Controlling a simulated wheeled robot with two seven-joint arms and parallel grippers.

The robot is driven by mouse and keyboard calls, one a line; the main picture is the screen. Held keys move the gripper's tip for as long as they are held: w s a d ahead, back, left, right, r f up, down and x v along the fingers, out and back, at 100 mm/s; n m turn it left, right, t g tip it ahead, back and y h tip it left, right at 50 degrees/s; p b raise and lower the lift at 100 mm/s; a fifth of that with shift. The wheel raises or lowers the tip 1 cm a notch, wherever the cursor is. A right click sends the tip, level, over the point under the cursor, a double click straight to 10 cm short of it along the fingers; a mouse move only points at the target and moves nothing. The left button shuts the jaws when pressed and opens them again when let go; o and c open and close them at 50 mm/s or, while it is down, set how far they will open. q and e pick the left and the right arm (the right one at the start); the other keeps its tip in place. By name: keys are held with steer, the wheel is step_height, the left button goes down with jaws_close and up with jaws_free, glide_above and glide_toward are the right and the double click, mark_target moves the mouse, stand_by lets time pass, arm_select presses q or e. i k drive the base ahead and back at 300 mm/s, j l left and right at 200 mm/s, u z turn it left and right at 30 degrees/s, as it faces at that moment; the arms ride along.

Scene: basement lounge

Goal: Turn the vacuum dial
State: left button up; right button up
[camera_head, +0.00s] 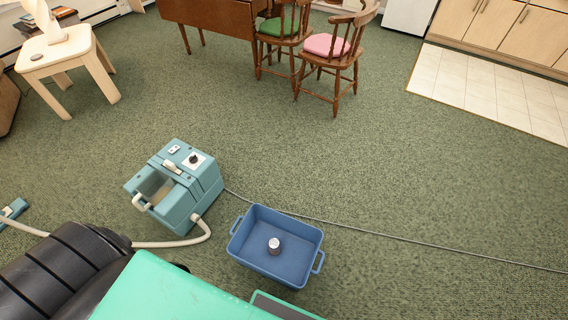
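A teal, boxy vacuum (207,192) stands on the carpet left of the picture's middle. On its top is a black dial (194,159) on a white square plate, near the far right corner. A beige hose (172,244) comes out of the vacuum's near side and curves left. Nothing touches the dial. The exact setting of the dial is too small to read. Neither of my grippers shows in the head view.
A blue tub (258,259) holding a small metal-topped cylinder (274,246) stands right of the vacuum. A grey cord (400,238) runs right across the floor. A black ridged object (65,265) and a green surface (160,295) fill the lower left.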

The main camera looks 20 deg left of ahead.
mark_target(193, 159)
steer(key=k+j+u, duration=0.1)
steer(key=j+u, duration=0.3)
steer(key=j, duration=0.15)
steer(key=j+u, duration=0.4)
steer(key=j, duration=0.15)
steer(key=i+j+u, duration=0.1)
steer(key=j+u, duration=0.35)
steer(key=j, duration=0.15)
steer(key=i+j, duration=0.25)
steer(key=j, duration=0.3)
